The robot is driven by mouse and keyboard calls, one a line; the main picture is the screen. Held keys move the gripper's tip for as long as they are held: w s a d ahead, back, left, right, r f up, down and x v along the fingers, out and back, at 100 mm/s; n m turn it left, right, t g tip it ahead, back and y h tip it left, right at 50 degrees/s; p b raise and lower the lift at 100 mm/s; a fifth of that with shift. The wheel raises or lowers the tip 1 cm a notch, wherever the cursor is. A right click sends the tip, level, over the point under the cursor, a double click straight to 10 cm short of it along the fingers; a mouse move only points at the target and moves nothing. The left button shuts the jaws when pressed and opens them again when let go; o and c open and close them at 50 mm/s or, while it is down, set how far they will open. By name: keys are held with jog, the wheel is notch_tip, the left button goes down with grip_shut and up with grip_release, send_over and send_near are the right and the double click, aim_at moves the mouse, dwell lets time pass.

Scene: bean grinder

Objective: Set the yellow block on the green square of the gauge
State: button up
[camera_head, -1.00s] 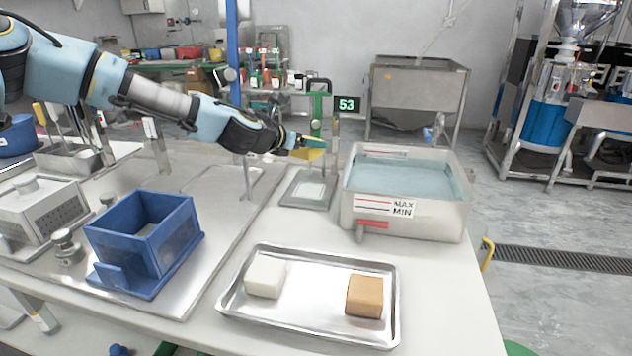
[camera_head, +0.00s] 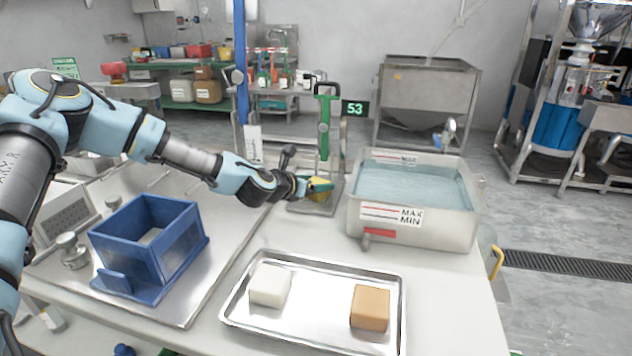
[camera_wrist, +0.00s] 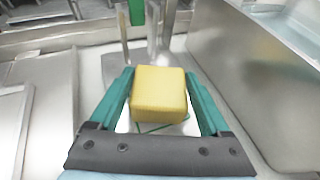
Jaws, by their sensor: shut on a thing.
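My gripper (camera_head: 320,187) is shut on the yellow block (camera_head: 318,195), with one green finger on each side of it. In the wrist view the yellow block (camera_wrist: 159,94) sits level between the fingertips (camera_wrist: 160,88). The gauge (camera_head: 325,130) has a green upright post and a flat metal base. The block is over this base, at or just above its pale plate; I cannot tell whether it touches. Part of the green square's outline (camera_wrist: 162,128) shows below the block's near edge; the block hides the rest.
The water tank (camera_head: 415,225) stands close to the right of the gauge. A metal tray (camera_head: 315,318) with a white block (camera_head: 270,285) and an orange-brown block (camera_head: 370,308) lies in front. A blue open box (camera_head: 150,245) stands at the left. The display (camera_head: 355,110) reads 53.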

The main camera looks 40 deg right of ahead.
jog(key=o, duration=1.4)
jog(key=shift+c, duration=0.2)
jog(key=b+v, duration=0.2)
jog(key=v, duration=1)
